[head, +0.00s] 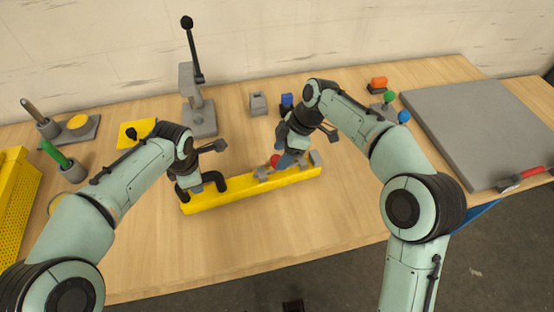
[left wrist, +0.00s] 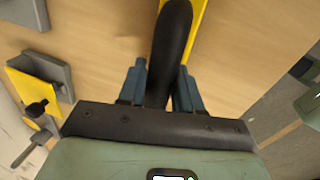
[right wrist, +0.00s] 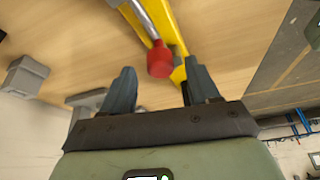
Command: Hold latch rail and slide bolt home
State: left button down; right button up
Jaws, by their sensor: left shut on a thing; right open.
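The yellow latch rail (head: 240,188) lies on the bench, running from lower left to upper right. A black curved handle (head: 214,179) stands at its left end. My left gripper (head: 193,190) is shut on this handle, which also shows between the fingers in the left wrist view (left wrist: 171,45). The bolt's red knob (head: 274,160) is on the right part of the rail. In the right wrist view the red knob (right wrist: 160,61) sits on a grey rod (right wrist: 143,18). My right gripper (right wrist: 160,88) is open, with the knob just beyond its fingertips, roughly between them.
A grey lever stand (head: 198,115) is behind the rail. Grey blocks with blue (head: 287,101) and orange (head: 378,84) tops stand farther back. A yellow perforated bin (head: 17,183) is at left, a large grey plate (head: 480,125) at right. The bench front is clear.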

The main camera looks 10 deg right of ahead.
aim_at(277, 160)
jog(key=shift+x, duration=2)
jog(key=shift+d, duration=0.1)
grip_shut()
jog(key=d, duration=0.5)
jog(key=shift+w, duration=0.25)
pick_arm(q)
jog(key=shift+a, duration=0.1)
pick_arm(e)
jog(key=shift+c, duration=1.4)
grip_release()
jog(key=shift+d, duration=0.1)
jog(key=shift+o, duration=1.4)
